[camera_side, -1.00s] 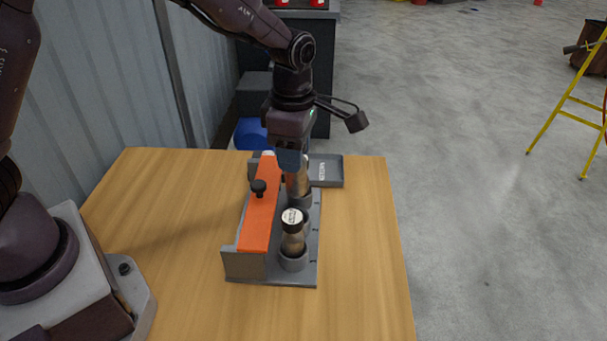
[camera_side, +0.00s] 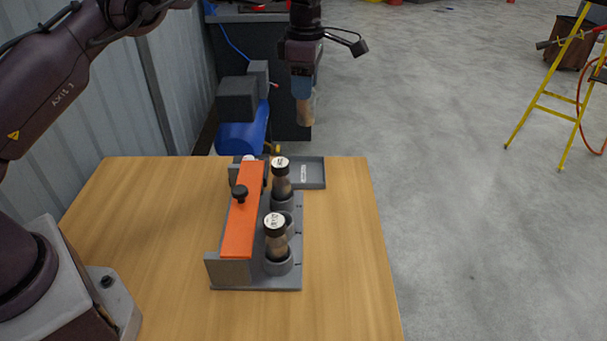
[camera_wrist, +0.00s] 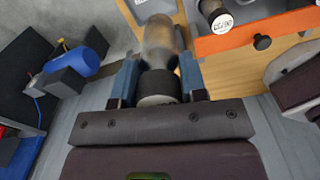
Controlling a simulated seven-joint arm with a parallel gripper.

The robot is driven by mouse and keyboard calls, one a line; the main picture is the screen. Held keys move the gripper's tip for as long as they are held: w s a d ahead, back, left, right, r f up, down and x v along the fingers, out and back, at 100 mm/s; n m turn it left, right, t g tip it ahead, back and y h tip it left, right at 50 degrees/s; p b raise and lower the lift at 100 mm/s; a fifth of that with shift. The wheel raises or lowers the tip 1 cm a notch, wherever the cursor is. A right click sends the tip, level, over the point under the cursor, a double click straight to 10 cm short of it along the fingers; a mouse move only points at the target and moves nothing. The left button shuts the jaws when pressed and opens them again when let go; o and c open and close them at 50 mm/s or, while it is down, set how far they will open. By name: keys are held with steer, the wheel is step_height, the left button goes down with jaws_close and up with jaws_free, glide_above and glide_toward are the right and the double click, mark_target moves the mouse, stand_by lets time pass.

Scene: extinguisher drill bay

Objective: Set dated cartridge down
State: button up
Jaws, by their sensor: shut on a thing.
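My gripper (camera_side: 303,88) is shut on a cartridge (camera_side: 306,110) with a brownish, see-through body, held in the air above and beyond the grey tray (camera_side: 316,182). In the wrist view the blue fingers (camera_wrist: 158,82) clamp this cartridge (camera_wrist: 160,42) around its black cap. The tray (camera_wrist: 148,8) shows partly behind it, apart from it. Two other cartridges with dark caps and white printed tops stand upright in the grey rack (camera_side: 287,284): a near one (camera_side: 276,240) and a far one (camera_side: 282,182). The print on the caps is too small to read surely.
An orange bar (camera_side: 243,222) with a black knob (camera_side: 240,193) runs along the rack's left side. A blue compressor-like machine (camera_side: 243,135) stands behind the table. The wooden table (camera_side: 345,255) is clear right of the rack. A yellow ladder (camera_side: 540,105) stands far right.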

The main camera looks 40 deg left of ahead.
steer(key=shift+w+a+f, duration=0.3)
steer(key=shift+a+f, duration=0.1)
steer(key=shift+f, duration=2.3)
steer(key=shift+w+a+f, duration=0.25)
steer(key=shift+a+f, duration=0.1)
steer(key=shift+f, duration=2.3)
steer(key=shift+w+a+f, duration=0.3)
steer(key=shift+a+f, duration=0.1)
steer(key=shift+f, duration=2.3)
steer(key=shift+f, duration=0.15)
steer(key=o, duration=1.1)
step_height(320, 180, up, 12)
steer(key=shift+r, duration=0.25)
